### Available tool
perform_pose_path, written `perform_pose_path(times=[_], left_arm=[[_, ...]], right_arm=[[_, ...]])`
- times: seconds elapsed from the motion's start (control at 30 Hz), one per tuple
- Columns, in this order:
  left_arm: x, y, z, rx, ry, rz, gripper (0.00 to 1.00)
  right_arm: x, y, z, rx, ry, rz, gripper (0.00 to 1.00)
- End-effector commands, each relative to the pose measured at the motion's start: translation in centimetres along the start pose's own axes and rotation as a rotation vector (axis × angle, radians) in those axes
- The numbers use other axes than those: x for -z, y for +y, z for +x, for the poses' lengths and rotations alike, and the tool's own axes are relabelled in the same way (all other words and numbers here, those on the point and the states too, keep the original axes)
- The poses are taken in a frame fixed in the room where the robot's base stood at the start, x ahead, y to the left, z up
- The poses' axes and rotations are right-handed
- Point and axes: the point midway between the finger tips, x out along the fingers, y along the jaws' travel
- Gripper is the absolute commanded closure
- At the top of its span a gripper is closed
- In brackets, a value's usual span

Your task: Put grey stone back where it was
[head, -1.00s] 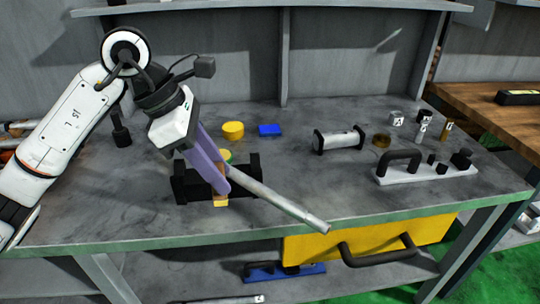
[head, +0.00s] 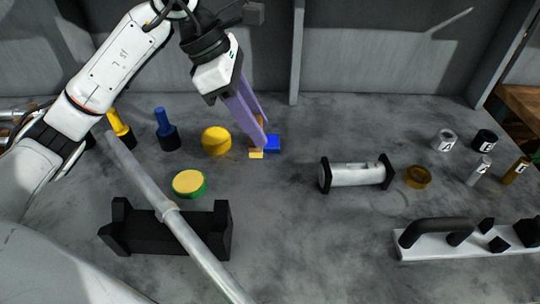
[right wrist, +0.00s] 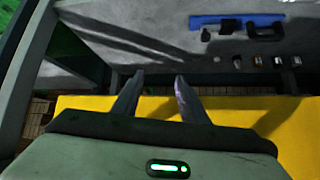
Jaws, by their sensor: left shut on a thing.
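My left gripper (head: 262,143) is at the back middle of the grey bench in the head view, its purple fingers pointing down. It is shut on a small yellow-orange block (head: 257,154), of which only the ends show. A blue block (head: 271,143) is right beside its fingertips; I cannot tell whether they touch. I see no thing that I can surely call the grey stone. My right gripper (right wrist: 155,85) shows in the right wrist view with its fingers apart and nothing between them.
A grey rod (head: 190,238) lies across a black stand (head: 130,237) at front left. A black-ended roller (head: 355,174) and brown ring (head: 418,177) lie to the right. The bench's middle front is clear.

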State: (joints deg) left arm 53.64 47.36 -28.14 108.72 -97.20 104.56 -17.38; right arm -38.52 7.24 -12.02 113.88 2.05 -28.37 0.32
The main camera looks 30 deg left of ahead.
Motion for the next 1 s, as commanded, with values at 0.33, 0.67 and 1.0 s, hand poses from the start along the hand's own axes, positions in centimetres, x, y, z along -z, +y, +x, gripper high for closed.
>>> perform_pose_path(times=[0.33,0.67,1.0], left_arm=[[2.3,-0.1,5.0,0.002,0.001,0.0,0.92],[3.8,-0.1,8.5,0.002,0.001,0.0,0.92],[4.0,0.0,8.8,0.001,0.001,0.001,0.92]], right_arm=[[-1.6,-0.4,0.0,0.006,-0.03,0.002,0.6],[-1.3,-0.4,0.0,0.006,-0.021,0.0,0.6],[-1.0,-0.3,0.3,0.006,-0.01,-0.001,0.6]])
